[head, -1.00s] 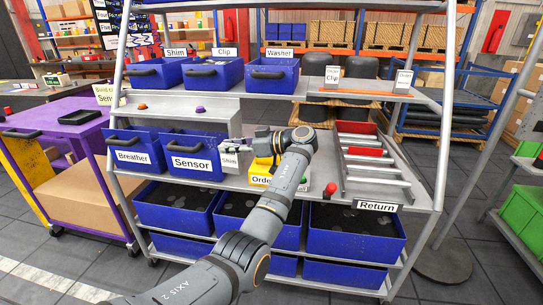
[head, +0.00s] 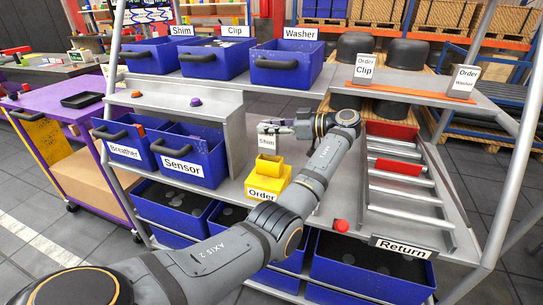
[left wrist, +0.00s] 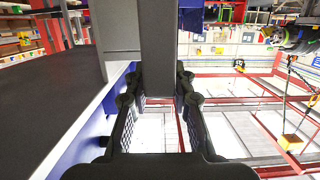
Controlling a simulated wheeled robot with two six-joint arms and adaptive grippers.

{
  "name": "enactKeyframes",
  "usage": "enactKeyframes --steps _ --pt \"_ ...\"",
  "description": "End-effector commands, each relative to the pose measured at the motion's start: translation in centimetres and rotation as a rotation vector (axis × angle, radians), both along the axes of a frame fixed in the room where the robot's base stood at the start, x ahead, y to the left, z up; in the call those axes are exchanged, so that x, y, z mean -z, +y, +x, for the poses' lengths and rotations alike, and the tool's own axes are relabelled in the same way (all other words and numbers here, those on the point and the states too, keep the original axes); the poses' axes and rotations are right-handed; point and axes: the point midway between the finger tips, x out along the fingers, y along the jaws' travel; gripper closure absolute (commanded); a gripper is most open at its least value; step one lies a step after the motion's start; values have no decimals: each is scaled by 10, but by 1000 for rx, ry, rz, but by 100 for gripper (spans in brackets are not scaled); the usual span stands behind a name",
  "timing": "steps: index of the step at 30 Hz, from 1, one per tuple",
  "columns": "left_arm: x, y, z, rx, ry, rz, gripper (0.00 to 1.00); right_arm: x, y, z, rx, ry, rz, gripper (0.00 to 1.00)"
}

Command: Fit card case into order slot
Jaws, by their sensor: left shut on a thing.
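My left gripper (head: 284,127) is shut on a grey card case (head: 267,142) with a white "Shim" label. It holds the case roughly upright. In the left wrist view the grey case (left wrist: 159,65) stands between the two fingers (left wrist: 159,108). The yellow order slot (head: 265,187), labelled "Order", sits on the middle shelf. The case shows just above the slot's raised part in the picture. A small gap seems to lie between them; whether the case is straight over or behind the slot I cannot tell. My right gripper is not in view.
The blue Sensor bin (head: 188,172) and Breather bin (head: 124,153) stand left of the slot. A red button (head: 341,226) and the Return rack (head: 412,205) are to the right. Two more card cases, Clip (head: 364,69) and Washer (head: 463,82), stand on the upper shelf.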

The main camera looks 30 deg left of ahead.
Motion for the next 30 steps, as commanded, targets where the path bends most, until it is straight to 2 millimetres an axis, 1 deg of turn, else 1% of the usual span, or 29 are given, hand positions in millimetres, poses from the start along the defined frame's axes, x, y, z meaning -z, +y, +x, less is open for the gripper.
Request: enactKeyframes --steps 1,3,8,12,15,18,25,26,30 --pt "8 0 0 1 3 1 100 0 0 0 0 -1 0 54" --pt "15 0 0 0 1 1 100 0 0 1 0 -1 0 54" --pt "22 0 0 0 0 1 100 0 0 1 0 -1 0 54" --pt "49 0 0 1 4 1 100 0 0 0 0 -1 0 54" --pt "63 0 0 0 1 1 100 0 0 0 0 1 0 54" --pt "68 0 0 1 -1 1 100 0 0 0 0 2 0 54" --pt "69 0 0 1 -1 0 100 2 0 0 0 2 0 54" --pt "69 0 0 1 -1 0 74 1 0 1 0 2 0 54" --pt "68 0 0 1 -1 0 55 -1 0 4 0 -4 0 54"
